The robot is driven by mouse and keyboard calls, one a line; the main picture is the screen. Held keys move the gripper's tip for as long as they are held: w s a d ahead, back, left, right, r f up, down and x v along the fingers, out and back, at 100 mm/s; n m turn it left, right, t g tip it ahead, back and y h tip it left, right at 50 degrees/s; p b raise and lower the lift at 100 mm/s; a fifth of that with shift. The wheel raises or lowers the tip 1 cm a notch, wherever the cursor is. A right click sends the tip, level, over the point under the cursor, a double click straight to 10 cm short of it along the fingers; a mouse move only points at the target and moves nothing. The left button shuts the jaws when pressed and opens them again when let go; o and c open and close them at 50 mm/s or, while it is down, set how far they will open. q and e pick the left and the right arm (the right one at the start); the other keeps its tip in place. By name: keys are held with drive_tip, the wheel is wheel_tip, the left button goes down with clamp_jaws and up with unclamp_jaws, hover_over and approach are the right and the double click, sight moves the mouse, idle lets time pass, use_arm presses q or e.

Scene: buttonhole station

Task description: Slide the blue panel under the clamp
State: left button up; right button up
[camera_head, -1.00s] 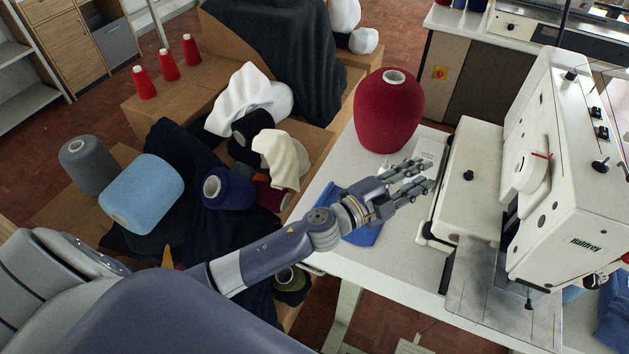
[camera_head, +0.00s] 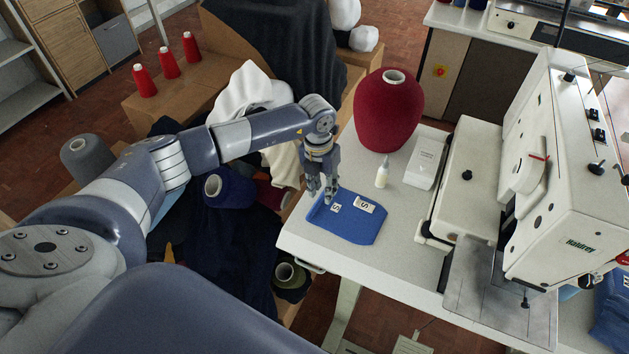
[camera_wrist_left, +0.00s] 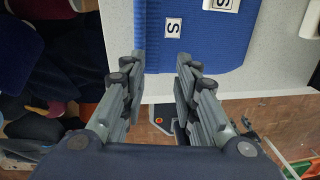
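The blue panel (camera_head: 352,226) lies flat on the white table, with two white labels marked S on it. My left gripper (camera_head: 320,192) points down at the panel's far left edge. In the left wrist view the gripper (camera_wrist_left: 160,64) is open, and the blue panel (camera_wrist_left: 215,48) shows beyond and between its fingertips. I cannot tell whether the fingers touch the cloth. The sewing machine (camera_head: 560,205) stands to the right, with a small dark foot, likely the clamp (camera_head: 526,303), low over its metal plate (camera_head: 478,292). My right gripper is not in view.
A small white bottle (camera_head: 382,177), a white box (camera_head: 425,162) and a big red yarn cone (camera_head: 388,115) stand behind the panel. Between panel and machine the table top (camera_head: 400,240) is clear. More blue cloth (camera_head: 612,310) lies at the far right.

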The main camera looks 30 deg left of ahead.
sight(315, 206)
use_arm(q)
drive_tip(key=shift+y, duration=0.5)
drive_tip(key=f+b, duration=0.1)
drive_tip(key=f, duration=0.1)
drive_tip(key=a+f+b, duration=0.1)
drive_tip(key=f+b, duration=0.1)
drive_tip(key=a+f+b, duration=0.1)
drive_tip(key=f+b, duration=0.1)
drive_tip(key=shift+a+f, duration=0.15)
drive_tip(key=shift+f, duration=0.1)
drive_tip(key=b, duration=0.4)
drive_tip(key=shift+w+f, duration=0.15)
drive_tip(key=shift+f, duration=0.25)
drive_tip(key=shift+b, duration=0.35)
drive_tip(key=shift+r, duration=0.25)
